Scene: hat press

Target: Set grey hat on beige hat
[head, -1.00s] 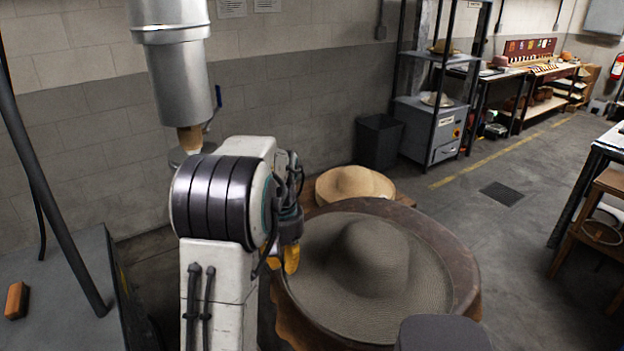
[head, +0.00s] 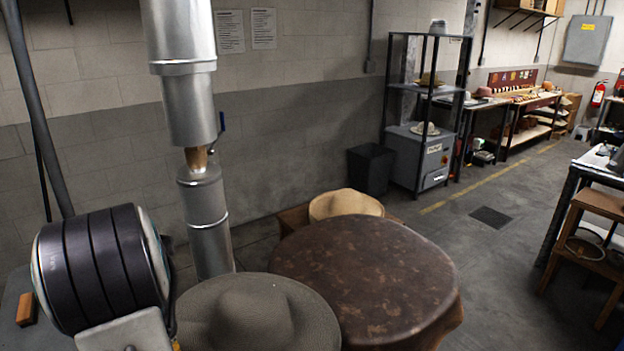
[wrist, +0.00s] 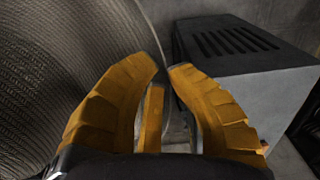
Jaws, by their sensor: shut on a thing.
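The grey hat (head: 262,312) is a wide-brimmed woven hat. In the head view it is off the round table, at the lower middle, in front of the table's left edge. In the wrist view its ribbed weave (wrist: 70,70) fills the left side. My gripper (wrist: 165,75) has yellow fingers shut on the hat's brim; in the head view it is mostly hidden behind my arm and the hat. The beige hat (head: 346,204) sits low behind the round table, its near part hidden by the table.
The round brown table (head: 365,270) has a bare, stained top. A metal pipe (head: 205,215) stands behind the hat on the left. A dark bin (head: 371,168) and a shelf rack (head: 420,150) stand at the back. Open floor (head: 500,260) lies to the right.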

